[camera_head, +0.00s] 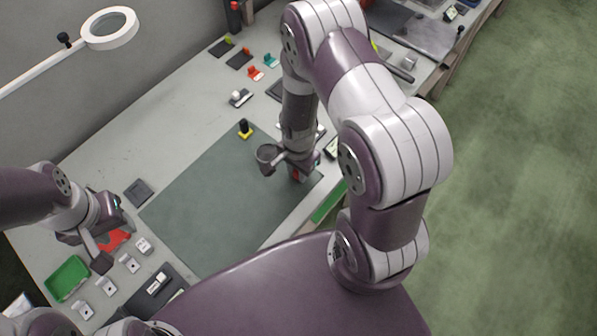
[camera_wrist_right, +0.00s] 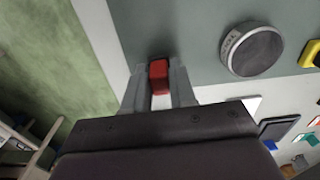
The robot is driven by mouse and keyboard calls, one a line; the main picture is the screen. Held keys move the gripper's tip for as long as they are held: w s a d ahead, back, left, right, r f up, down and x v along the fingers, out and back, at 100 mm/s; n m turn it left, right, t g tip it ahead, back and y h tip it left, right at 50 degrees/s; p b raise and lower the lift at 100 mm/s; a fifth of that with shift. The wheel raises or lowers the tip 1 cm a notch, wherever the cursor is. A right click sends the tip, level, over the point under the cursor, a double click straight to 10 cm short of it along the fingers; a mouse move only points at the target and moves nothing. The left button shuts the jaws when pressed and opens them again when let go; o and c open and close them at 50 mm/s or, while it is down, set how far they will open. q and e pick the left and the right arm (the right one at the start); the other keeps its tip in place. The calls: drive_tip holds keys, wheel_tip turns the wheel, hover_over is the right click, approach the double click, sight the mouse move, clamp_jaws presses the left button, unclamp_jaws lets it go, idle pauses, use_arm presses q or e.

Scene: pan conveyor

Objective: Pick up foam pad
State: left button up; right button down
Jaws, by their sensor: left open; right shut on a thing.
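A dark grey square pad (camera_head: 139,193) lies flat on the table just left of the green mat (camera_head: 205,215); it may be the foam pad, but I cannot be sure. My left gripper (camera_head: 112,240) is open in front of it, low over the table, with a red piece (camera_head: 115,239) showing between or beneath its fingers. My right gripper (camera_head: 298,174) is shut on a small red block (camera_wrist_right: 159,77) at the mat's right edge. The block is clear between the fingertips in the wrist view, and the pad is not in that view.
A round grey-rimmed puck (camera_wrist_right: 252,50) is beside my right gripper. A yellow-based black knob (camera_head: 245,130) stands at the mat's far edge. A green tray (camera_head: 67,278) and several small white blocks (camera_head: 129,263) lie at front left. The mat's middle is clear.

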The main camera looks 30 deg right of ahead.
drive_tip(key=r, duration=0.1)
drive_tip(key=d+r, duration=0.1)
drive_tip(key=r, duration=0.1)
drive_tip(key=s+d+r+b, duration=0.1)
drive_tip(key=d+r, duration=0.5)
drive_tip(key=d, duration=0.4)
drive_tip(key=shift+s+d+r+b, duration=0.2)
drive_tip(key=shift+s+d+b, duration=0.1)
drive_tip(key=shift+s, duration=0.1)
drive_tip(key=c, duration=1.9)
unclamp_jaws()
